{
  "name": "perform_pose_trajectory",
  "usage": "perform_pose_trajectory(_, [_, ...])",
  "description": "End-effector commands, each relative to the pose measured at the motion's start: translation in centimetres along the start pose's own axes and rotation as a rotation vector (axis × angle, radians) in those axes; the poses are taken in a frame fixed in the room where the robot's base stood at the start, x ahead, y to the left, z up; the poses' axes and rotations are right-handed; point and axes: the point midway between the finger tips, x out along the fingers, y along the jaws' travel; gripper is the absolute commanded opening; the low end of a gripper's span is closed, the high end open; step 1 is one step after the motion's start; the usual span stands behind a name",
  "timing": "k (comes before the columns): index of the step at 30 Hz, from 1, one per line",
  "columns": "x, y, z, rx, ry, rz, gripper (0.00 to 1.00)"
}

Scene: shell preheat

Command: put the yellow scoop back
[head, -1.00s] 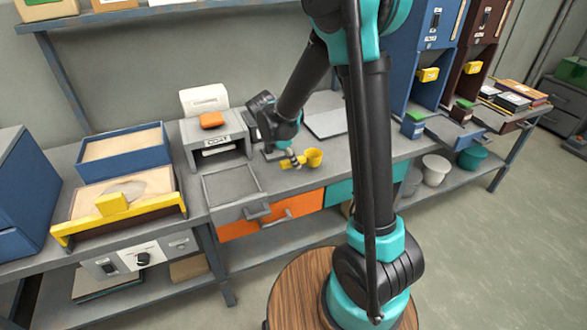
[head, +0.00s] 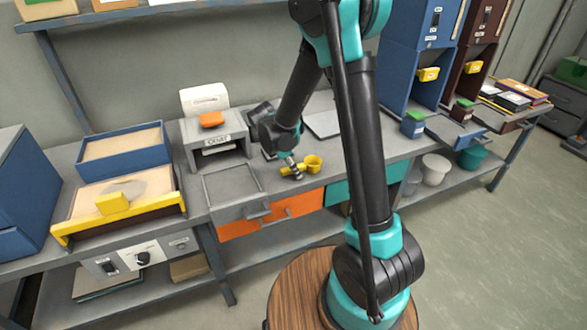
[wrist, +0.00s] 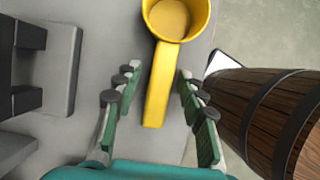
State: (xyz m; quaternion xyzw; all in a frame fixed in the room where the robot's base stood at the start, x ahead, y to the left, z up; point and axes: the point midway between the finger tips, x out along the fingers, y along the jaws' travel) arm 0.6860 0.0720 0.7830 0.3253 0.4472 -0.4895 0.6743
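The yellow scoop (head: 313,163) is near the front edge of the grey bench, just right of the grey tray. In the wrist view the scoop (wrist: 160,62) has its round cup at the top and its handle pointing toward my palm. My gripper (head: 292,168) is at the handle, pointing down. In the wrist view my gripper (wrist: 155,82) has its green fingers spread on both sides of the handle, with a gap on each side. I cannot tell whether the scoop rests flat on the bench.
Left of the scoop are the grey tray (head: 232,187) and the grey COAT unit (head: 217,141) with an orange block. An orange drawer (head: 285,211) lies below. A flat grey plate (head: 322,124) lies behind. Blue and brown dispensers (head: 425,50) stand at the right.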

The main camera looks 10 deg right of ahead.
Motion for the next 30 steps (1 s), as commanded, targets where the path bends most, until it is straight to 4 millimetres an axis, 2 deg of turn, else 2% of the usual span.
perform_pose_trajectory(8, [-0.8, 0.0, 0.1, -0.001, 0.0, 0.0, 0.4])
perform_pose_trajectory(11, [-2.1, 0.0, 0.1, -0.002, 0.0, 0.001, 0.4])
perform_pose_trajectory(21, [-8.8, 0.0, 0.1, -0.001, 0.0, 0.0, 0.4])
perform_pose_trajectory(27, [-11.4, 0.0, 0.1, -0.002, 0.0, 0.0, 0.4])
perform_pose_trajectory(30, [-12.0, -0.1, 0.1, 0.004, 0.001, 0.0, 0.4])
